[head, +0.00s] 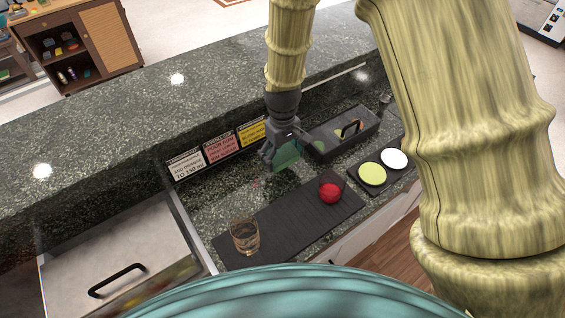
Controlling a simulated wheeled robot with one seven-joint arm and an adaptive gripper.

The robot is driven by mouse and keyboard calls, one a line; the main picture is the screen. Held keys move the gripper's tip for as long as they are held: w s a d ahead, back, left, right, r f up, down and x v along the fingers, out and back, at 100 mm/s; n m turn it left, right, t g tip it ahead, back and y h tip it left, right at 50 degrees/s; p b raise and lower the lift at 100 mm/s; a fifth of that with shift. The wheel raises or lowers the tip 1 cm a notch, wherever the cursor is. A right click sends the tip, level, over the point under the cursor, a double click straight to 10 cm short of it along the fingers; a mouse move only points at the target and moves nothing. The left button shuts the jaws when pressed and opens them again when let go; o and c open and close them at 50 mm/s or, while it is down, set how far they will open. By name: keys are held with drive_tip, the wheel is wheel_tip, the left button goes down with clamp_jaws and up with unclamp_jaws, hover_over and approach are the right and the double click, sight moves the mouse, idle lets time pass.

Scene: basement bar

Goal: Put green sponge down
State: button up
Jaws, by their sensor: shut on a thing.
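My gripper (280,160) points down over the dark granite counter, left of the black tray with a handle. It is shut on the green sponge (288,154), a flat green piece showing between and beside its fingers. Part of the sponge is hidden by the fingers. I cannot tell whether the sponge touches the counter (222,187).
A dark mat (283,232) holds a glass (244,236) and a red ball-like thing (330,193). A black tray (345,135) and a dark board with yellow-green and white discs (372,174) stand right. Signs (222,149) line the back. A lidded metal bin (120,255) is left.

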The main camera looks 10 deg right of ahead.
sight(283, 171)
drive_tip(key=shift+f+p, duration=0.8)
drive_tip(key=shift+f, duration=1.65)
drive_tip(key=shift+f, duration=0.2)
drive_tip(key=o, duration=1.1)
drive_tip(key=shift+c, duration=0.2)
drive_tip(key=shift+r, duration=0.1)
drive_tip(key=shift+r, duration=0.2)
drive_tip(key=shift+r+b, duration=2.1)
drive_tip(key=shift+r, duration=3.8)
drive_tip(key=shift+s+d, duration=0.1)
